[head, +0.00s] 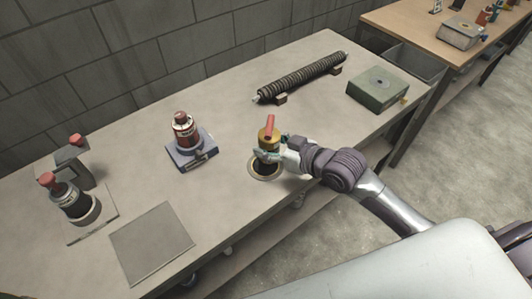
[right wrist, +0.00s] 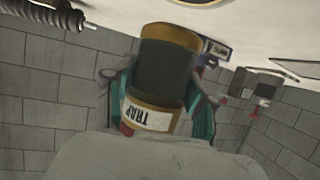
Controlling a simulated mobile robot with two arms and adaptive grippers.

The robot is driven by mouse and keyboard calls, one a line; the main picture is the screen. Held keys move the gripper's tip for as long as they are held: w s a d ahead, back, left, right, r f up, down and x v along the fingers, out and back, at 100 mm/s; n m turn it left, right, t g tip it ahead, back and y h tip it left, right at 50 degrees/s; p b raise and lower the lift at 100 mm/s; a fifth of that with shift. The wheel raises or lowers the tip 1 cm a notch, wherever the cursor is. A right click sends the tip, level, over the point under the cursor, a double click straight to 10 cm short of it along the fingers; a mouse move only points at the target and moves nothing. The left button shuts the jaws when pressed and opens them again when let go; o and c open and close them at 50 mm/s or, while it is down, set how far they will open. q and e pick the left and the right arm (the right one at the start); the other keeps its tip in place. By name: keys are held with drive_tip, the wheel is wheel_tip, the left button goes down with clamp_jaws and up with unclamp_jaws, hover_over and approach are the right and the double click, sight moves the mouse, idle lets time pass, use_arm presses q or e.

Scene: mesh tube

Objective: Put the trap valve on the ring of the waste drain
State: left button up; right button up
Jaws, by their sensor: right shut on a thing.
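The trap valve (head: 268,137) has a dark body, brass-coloured bands and a red handle. My right gripper (head: 267,153) is shut around its body and holds it about upright over the waste drain. In the right wrist view the valve (right wrist: 165,75) sits between the teal fingers (right wrist: 163,100), its TRAP label upside down. The gripper and valve hide part of the ring. I cannot tell whether the valve touches it. My left gripper is not in view.
A red-topped valve on a blue-grey base (head: 204,157) stands left of the drain. Red-topped fittings (head: 74,201) and a flat grey plate (head: 151,243) are farther left. A ribbed mesh tube (head: 302,77) and a green box (head: 378,88) lie at the back right. Bench around the drain is clear.

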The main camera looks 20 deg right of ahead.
drive_tip(key=shift+x, duration=0.75)
drive_tip(key=shift+s+f, duration=0.1)
drive_tip(key=shift+f, duration=1.95)
drive_tip(key=shift+f, duration=0.15)
drive_tip(key=o, duration=1.3)
